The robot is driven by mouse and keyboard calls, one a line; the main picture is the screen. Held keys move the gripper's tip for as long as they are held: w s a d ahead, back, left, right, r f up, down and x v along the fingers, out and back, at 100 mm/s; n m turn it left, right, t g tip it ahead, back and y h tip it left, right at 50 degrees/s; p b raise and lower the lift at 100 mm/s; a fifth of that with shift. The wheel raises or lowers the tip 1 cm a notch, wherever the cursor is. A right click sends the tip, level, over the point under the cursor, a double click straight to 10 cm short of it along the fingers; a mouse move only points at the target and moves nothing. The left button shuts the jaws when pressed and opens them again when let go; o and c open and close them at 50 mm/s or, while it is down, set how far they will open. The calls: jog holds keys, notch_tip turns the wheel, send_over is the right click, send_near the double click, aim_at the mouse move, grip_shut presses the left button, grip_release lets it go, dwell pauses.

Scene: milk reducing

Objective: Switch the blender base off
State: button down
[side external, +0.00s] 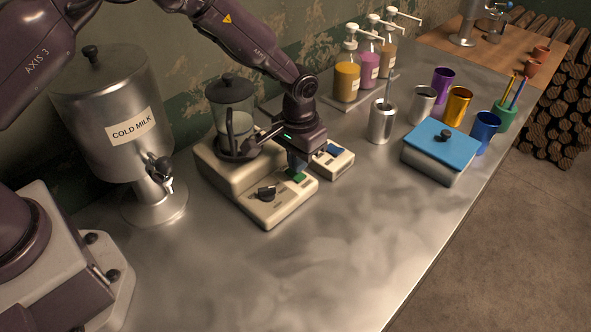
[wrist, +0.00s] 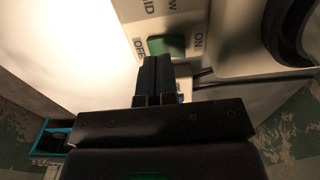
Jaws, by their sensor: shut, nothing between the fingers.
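The cream blender base (side external: 240,203) stands on the metal counter with a lidded clear jar (side external: 233,100) on its rear part. A dark knob (side external: 266,193) and a green switch (side external: 299,177) are on its front panel. In the wrist view the green switch (wrist: 170,45) lies between the printed words OFF on the left and ON on the right. My gripper (wrist: 158,59) is shut and empty, its fingertips just at the near edge of the switch, toward the OFF side. I cannot tell whether they touch it. Which way the switch is tipped is unclear.
A small cream unit with a blue part (side external: 336,160) stands close right of the base. A COLD MILK dispenser (side external: 112,130) stands left. Pump bottles (side external: 347,78), metal cups (side external: 381,122) and a blue-lidded box (side external: 440,145) stand right. The front counter (side external: 290,280) is clear.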

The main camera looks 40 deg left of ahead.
aim_at(288, 183)
jog(key=shift+r, duration=2.5)
jog(key=shift+s+a+f+m+g, duration=0.15)
jog(key=shift+s+f+g, duration=0.05)
jog(key=shift+s, duration=0.45)
jog(key=shift+s+a+f+m+g, duration=0.1)
jog(key=shift+s+f+m+g, duration=0.1)
jog(key=shift+s, duration=0.4)
jog(key=s+a+r+t, duration=0.3)
jog(key=s+a+r, duration=0.2)
jog(key=s+r, duration=0.7)
jog(key=s+a+r+t, duration=0.3)
jog(key=s+a+r, duration=0.2)
jog(key=s+r, duration=0.7)
jog(key=shift+a+r, duration=0.15)
jog(key=shift+r, duration=0.25)
jog(key=shift+s, duration=0.1)
